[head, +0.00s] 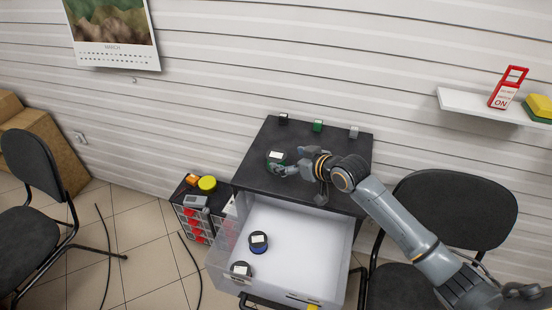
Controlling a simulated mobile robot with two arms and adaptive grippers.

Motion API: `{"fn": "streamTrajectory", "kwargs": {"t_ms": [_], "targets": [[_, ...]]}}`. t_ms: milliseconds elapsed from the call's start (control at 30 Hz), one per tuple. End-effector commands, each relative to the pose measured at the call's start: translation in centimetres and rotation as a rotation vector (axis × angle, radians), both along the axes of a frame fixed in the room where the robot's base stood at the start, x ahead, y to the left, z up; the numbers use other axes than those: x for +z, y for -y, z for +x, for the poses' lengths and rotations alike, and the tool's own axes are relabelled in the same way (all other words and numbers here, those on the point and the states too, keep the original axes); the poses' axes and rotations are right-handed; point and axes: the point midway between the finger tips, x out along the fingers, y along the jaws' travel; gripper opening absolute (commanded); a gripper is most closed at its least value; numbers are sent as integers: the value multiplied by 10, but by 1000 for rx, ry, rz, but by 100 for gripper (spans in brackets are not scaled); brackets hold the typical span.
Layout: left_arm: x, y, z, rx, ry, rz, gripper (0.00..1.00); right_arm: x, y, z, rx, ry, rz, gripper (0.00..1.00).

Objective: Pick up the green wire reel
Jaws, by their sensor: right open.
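The green wire reel (276,157) lies on the dark top of the cabinet (258,142), near its left edge; a white label shows on it. My right gripper (291,162) reaches in from the right, low over the cabinet top. It is open, with its fingers pointing left at the reel and close to its right side. I cannot tell whether a finger touches the reel. A finger hides part of the reel's lower right edge. My left gripper is not in view.
Chairs (455,215) stand either side. The cabinet top's front left is clear.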

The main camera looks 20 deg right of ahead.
Motion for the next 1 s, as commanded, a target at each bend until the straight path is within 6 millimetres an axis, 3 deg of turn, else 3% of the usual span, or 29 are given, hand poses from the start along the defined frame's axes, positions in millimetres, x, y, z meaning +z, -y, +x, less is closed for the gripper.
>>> {"fn": "streamTrajectory", "kwargs": {"t_ms": [133, 433, 700, 1000], "targets": [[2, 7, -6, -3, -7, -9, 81, -8, -6, 15, -1, -1, 2, 86], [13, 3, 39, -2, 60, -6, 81, -19, -9, 34, -1, -2, 1, 86], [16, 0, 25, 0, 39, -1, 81, -37, -16, 59, 0, 0, 1, 86], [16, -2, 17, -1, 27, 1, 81, -40, -17, 62, 0, -1, -1, 86]]}}
